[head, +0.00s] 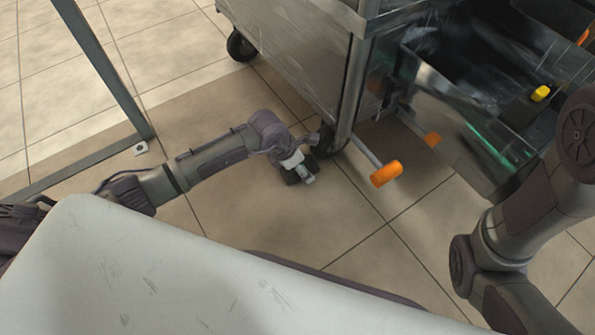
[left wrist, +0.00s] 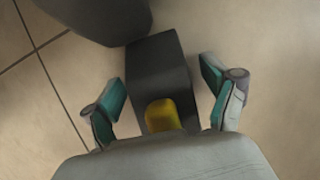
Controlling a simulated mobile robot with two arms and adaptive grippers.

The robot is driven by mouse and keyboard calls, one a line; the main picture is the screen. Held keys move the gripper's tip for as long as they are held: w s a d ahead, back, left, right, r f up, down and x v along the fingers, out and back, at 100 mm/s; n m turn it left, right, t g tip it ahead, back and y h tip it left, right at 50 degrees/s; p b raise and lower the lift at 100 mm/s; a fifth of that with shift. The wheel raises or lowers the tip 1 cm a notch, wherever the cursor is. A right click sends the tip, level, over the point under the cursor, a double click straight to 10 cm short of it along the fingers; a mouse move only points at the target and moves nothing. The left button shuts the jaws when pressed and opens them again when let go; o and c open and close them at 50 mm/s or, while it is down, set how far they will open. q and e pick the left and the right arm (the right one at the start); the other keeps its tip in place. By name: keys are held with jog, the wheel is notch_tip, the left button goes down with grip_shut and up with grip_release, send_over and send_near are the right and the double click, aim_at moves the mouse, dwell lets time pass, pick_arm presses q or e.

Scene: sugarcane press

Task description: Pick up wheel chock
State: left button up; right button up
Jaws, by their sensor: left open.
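The wheel chock (left wrist: 158,68) is a dark block with a yellow piece (left wrist: 163,115) at its near end, lying on the tiled floor in the left wrist view. My left gripper (left wrist: 164,88) is open, with one teal-padded finger on each side of the chock. A gap shows between each finger and the block. The dark wheel (left wrist: 100,15) is at the chock's far end; whether they touch I cannot tell. In the head view my left gripper (head: 299,168) is low by the cart's caster wheel (head: 327,142) and largely covers the chock. My right gripper is out of view.
The metal cart (head: 290,50) stands above the caster. A bar with an orange handle (head: 386,174) sticks out to the right of my left gripper. A metal frame post (head: 105,70) stands at the left. Tiled floor is open below the orange handle.

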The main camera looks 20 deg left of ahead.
pick_arm(q)
jog(key=shift+r, duration=0.1)
jog(key=shift+c, duration=0.3)
jog(key=c, duration=1.3)
jog(key=shift+c, duration=0.7)
jog(key=shift+a+r, duration=0.1)
